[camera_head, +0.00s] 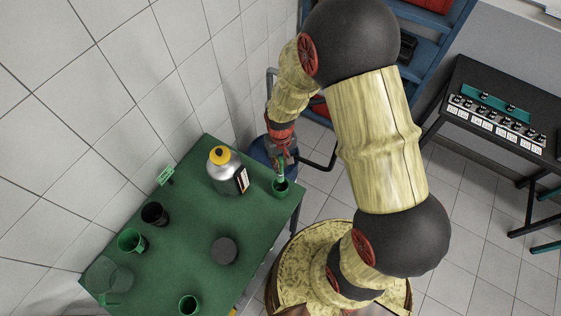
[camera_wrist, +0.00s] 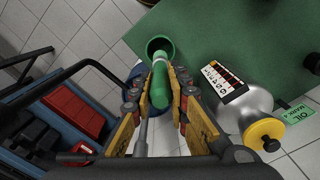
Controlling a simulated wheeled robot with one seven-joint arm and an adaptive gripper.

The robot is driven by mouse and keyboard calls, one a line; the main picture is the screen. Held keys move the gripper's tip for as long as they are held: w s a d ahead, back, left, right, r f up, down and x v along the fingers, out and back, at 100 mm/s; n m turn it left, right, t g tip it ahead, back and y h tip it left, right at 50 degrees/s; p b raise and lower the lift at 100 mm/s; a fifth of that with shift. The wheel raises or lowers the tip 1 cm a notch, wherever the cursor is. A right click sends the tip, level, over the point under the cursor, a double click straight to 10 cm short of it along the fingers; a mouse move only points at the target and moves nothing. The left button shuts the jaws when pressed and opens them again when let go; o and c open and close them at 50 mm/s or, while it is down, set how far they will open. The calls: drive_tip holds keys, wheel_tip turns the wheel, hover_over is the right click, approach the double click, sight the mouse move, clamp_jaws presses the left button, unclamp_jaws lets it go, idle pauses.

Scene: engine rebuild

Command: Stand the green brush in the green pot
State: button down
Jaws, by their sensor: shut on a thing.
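The green brush (camera_wrist: 161,85) is held in my gripper (camera_wrist: 161,98), between its two fingers. In the head view, my gripper (camera_head: 281,158) is above the table's far right corner, and the brush (camera_head: 281,171) points down from it. The green pot (camera_head: 280,191) stands upright on that corner, right under the brush. In the wrist view, the pot's open mouth (camera_wrist: 158,44) is around the far end of the brush. The brush's lower end looks inside the rim, but I cannot tell how deep or whether it touches the bottom.
A silver bottle with a yellow cap (camera_head: 226,172) stands close left of the pot. A tiled wall is behind.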

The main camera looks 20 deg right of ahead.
sight(280, 174)
drive_tip(key=shift+f+b, duration=3.2)
drive_tip(key=shift+f, duration=1.45)
drive_tip(key=c, duration=1.8)
unclamp_jaws()
drive_tip(key=shift+o, duration=0.8)
drive_tip(key=shift+r, duration=0.15)
wheel_tip(280, 174, up, 12)
drive_tip(key=shift+f, duration=0.1)
